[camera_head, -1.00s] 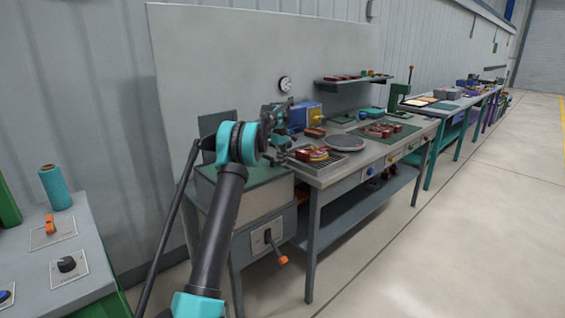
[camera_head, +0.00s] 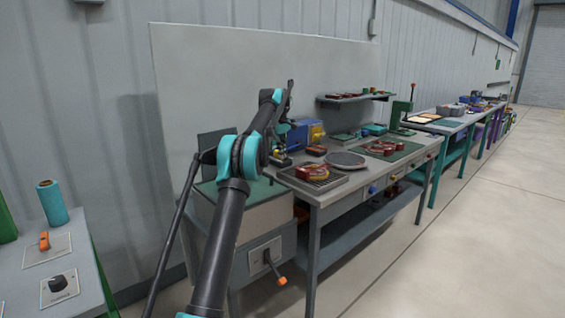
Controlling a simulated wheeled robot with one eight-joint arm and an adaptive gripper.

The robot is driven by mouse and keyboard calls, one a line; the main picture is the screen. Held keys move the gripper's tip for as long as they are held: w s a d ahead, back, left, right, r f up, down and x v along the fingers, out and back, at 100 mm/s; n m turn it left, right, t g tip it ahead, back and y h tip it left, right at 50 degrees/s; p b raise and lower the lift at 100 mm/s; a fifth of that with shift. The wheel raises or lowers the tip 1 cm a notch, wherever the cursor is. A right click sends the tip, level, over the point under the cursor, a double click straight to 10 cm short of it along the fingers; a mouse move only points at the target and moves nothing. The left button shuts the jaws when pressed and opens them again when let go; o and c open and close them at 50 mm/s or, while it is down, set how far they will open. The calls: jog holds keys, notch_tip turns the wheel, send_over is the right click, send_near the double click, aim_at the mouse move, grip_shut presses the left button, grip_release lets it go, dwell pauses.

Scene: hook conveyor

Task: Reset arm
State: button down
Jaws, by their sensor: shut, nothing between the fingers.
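My arm rises through the left-centre of the camera_head view. Its forearm slants up and right from the teal elbow to a teal wrist joint. My gripper (camera_head: 284,106) is at the dark end beyond that wrist, in front of the pale back panel and above the left end of the workbench (camera_head: 332,194). It is small in the picture and its fingers are hard to make out. It is shut and holds nothing.
A grey tray with red-brown parts (camera_head: 313,173), a round grey disc (camera_head: 345,160) and a blue and yellow box (camera_head: 305,132) are on the bench. A shelf (camera_head: 355,97) hangs behind. A side table (camera_head: 50,262) stands at left. The floor at right is clear.

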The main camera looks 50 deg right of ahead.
jog(key=shift+r, duration=0.4)
jog(key=w+a, duration=1)
jog(key=a, duration=0.1)
jog(key=w+a+f+t, duration=0.1)
jog(key=w+a, duration=0.2)
jog(key=a, duration=0.7)
jog(key=w+a+f+n, duration=0.1)
jog(key=w+a, duration=0.1)
jog(key=a, duration=0.8)
jog(key=w+a+f+t, duration=0.1)
jog(key=w+a+f, duration=0.15)
jog(key=a, duration=0.75)
jog(key=s+a+f, duration=0.2)
jog(key=a, duration=0.5)
jog(key=s+a+f, duration=0.1)
jog(key=a+f, duration=0.1)
jog(key=a, duration=0.6)
jog(key=s+a+f+t, duration=0.1)
jog(key=s+a+f, duration=0.6)
jog(key=s+a, duration=0.4)
jog(key=s+a+f+n+t+y, duration=0.1)
jog(key=s+a+f, duration=0.6)
jog(key=s+a, duration=0.3)
jog(key=shift+s+a+f+n, duration=0.3)
jog(key=shift+s+a+f, duration=0.05)
jog(key=shift+s, duration=0.65)
